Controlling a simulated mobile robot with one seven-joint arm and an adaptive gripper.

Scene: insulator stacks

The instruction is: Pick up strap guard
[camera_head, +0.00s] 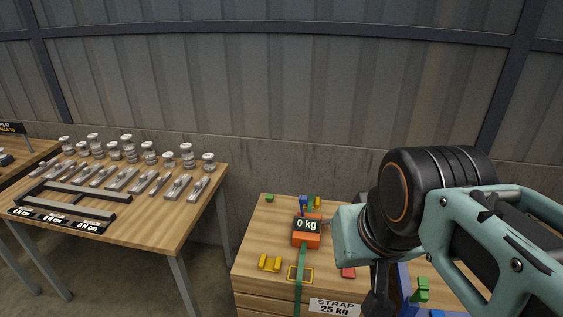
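No piece is labelled as the strap guard. Small coloured pieces on the right wooden table may be guards: a yellow one (269,263) at front left, a red one (348,272) by my arm and a green one (422,290) at right. A green strap (300,275) runs from an orange device (306,238) with a "0 kg" display over the table's front edge, through a yellow outline (311,274). My dark gripper (377,298) hangs below my arm near the front right of this table. Its fingers are mostly hidden, and I see nothing held.
The right wooden table (250,250) carries a "STRAP 25 kg" sign (334,307). Blue and yellow pieces (308,203) stand at its back. The left table (150,225) holds several insulators, metal parts and a dark frame. A wall stands close behind. A gap separates the tables.

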